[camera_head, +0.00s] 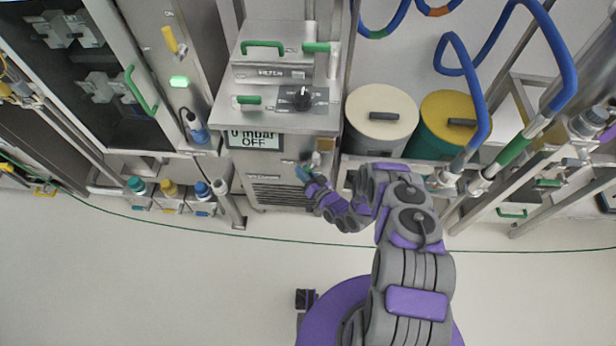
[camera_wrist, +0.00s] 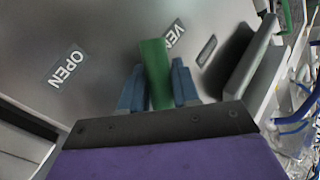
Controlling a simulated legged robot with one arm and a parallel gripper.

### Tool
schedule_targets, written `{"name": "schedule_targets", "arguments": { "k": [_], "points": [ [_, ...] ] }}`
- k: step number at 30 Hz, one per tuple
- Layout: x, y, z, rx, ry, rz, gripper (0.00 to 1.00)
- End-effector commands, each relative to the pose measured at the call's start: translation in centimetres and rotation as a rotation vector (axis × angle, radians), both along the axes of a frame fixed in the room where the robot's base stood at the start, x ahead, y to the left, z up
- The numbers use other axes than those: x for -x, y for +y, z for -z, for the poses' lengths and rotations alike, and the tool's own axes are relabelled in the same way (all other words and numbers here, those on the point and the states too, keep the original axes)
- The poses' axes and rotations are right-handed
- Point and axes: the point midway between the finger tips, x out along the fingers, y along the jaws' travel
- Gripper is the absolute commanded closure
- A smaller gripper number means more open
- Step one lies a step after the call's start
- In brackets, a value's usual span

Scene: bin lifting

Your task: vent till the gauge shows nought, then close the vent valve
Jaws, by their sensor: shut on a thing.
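The gauge display (camera_head: 254,138) on the front of the steel filter unit reads "0 mbar OFF". My gripper (camera_head: 304,172) is low at the front of this unit, below and right of the display. In the wrist view, my gripper's two blue fingers (camera_wrist: 158,85) are shut on the green vent valve handle (camera_wrist: 155,62), one finger on each side. The handle's far end is close to a partly covered label starting "VEN" (camera_wrist: 173,34). An "OPEN" label (camera_wrist: 67,69) is on the panel to the left, apart from the handle. The valve's body is hidden.
A cream drum (camera_head: 381,118) and a yellow-lidded green drum (camera_head: 446,122) stand to the right. Blue hoses hang at the upper right. A thin green line crosses the clear floor (camera_head: 150,270).

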Motion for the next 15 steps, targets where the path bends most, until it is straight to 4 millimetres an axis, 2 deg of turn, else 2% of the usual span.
{"name": "schedule_targets", "arguments": {
  "k": [6,15],
  "points": [
    [-0.12,0.43,-0.32,-0.100,-0.004,0.004,1.00],
    [-0.15,0.65,-0.74,-0.151,-0.007,0.006,1.00]
  ]
}}
